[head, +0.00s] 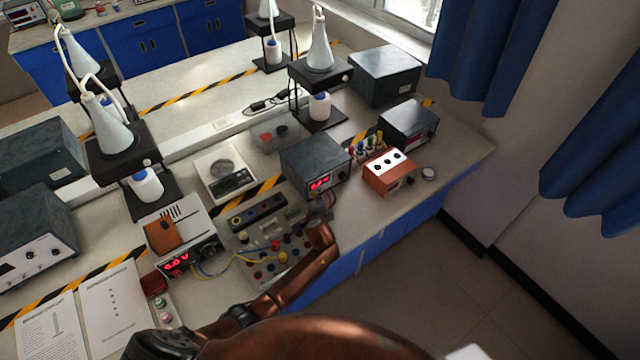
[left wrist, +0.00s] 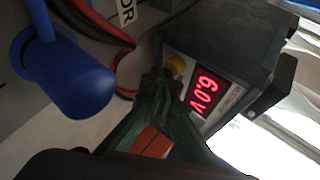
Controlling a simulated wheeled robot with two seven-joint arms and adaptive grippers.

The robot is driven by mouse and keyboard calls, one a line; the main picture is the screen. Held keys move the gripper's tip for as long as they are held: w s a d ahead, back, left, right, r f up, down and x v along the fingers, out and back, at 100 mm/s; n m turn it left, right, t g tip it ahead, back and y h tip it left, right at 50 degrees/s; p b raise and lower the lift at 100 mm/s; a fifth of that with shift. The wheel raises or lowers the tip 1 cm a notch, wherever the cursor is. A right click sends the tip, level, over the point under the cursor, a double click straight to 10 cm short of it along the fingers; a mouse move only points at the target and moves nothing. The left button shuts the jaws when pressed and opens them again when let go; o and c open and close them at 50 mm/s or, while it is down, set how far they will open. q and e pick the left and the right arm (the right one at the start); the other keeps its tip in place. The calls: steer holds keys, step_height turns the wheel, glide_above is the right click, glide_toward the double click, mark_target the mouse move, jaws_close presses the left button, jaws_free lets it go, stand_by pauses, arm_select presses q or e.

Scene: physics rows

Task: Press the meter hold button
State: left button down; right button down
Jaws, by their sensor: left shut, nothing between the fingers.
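The meter (head: 312,158) is a dark box with a lit red display, standing on the bench near its middle. In the left wrist view the meter (left wrist: 225,60) appears rotated, its display (left wrist: 202,96) reading 6.0 V. A round yellow button (left wrist: 177,66) sits on its front beside the display. My left gripper (head: 325,200) is at the meter's front, low down. In the left wrist view its closed fingertips (left wrist: 158,80) are right beside the yellow button; I cannot tell whether they touch it. Nothing is held. My right gripper is not in view.
A circuit board (head: 268,245) with wires and a power supply (head: 180,240) lie left of my left arm. An orange box (head: 389,172) stands right of the meter, and a scale (head: 225,172) to its left. A large blue cylinder (left wrist: 75,80) shows close in the left wrist view.

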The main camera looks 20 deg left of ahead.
arm_select(q)
steer(key=shift+a, duration=0.1)
stand_by(0.6)
steer(key=shift+w+a, duration=0.25)
steer(key=shift+a, duration=0.05)
steer(key=shift+s, duration=0.1)
steer(key=shift+s+d+p, duration=0.15)
steer(key=shift+p, duration=0.15)
steer(key=shift+d, duration=0.15)
steer(key=shift+s+d+p, duration=0.3)
steer(key=shift+s+d, duration=0.6)
steer(key=shift+d, duration=0.3)
steer(key=shift+s+d+p, duration=0.25)
steer(key=shift+s+d, duration=0.65)
steer(key=shift+d, duration=0.25)
